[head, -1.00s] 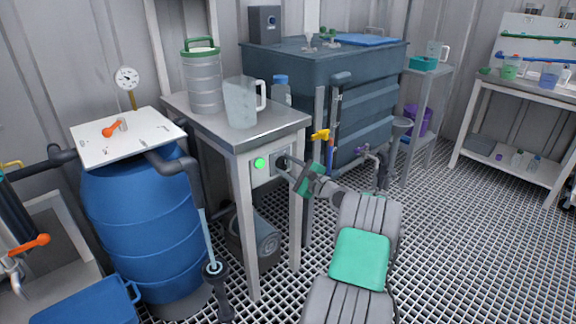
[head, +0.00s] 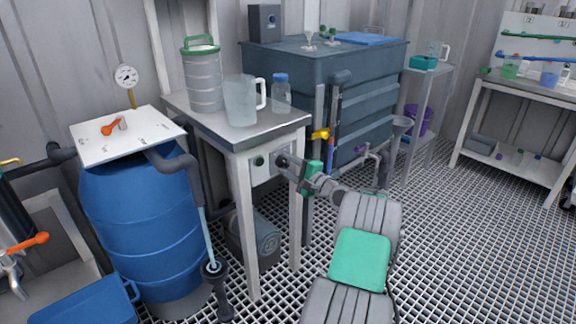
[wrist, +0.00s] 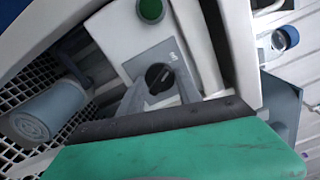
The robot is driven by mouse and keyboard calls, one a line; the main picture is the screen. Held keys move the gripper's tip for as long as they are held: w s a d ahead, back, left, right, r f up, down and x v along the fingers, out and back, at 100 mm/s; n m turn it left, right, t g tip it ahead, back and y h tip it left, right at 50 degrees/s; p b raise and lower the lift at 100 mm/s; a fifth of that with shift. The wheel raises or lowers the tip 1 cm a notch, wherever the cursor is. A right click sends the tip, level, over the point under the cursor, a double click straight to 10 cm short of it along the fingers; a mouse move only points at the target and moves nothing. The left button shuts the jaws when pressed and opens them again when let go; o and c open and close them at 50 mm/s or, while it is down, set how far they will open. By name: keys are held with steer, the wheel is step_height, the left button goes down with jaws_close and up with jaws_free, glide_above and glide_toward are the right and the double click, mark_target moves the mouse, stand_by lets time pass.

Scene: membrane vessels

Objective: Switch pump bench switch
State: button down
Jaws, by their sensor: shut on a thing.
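The pump bench switch (wrist: 160,78) is a dark round knob on a grey plate, on the white box at the bench's front. My gripper (wrist: 160,95) is at the knob in the wrist view, its two fingers on either side of it and shut on it. In the head view my gripper (head: 282,160) reaches the box from the right and hides the knob. The round indicator (head: 259,161) beside the switch is dark green and unlit; it also shows in the wrist view (wrist: 151,9).
The steel-topped bench (head: 235,133) carries a clear jug (head: 240,100), a bottle (head: 281,93) and a ribbed canister (head: 203,80). A blue barrel (head: 145,225) stands left. A grey cylinder (head: 268,243) lies under the bench. Grating floor (head: 450,260) is open at right.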

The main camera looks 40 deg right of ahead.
steer(key=shift+f, duration=0.1)
steer(key=c, duration=0.8)
jaws_free()
steer(key=shift+c, duration=0.2)
steer(key=s+p, duration=0.2)
steer(key=s, duration=0.6)
steer(key=shift+d, duration=0.1)
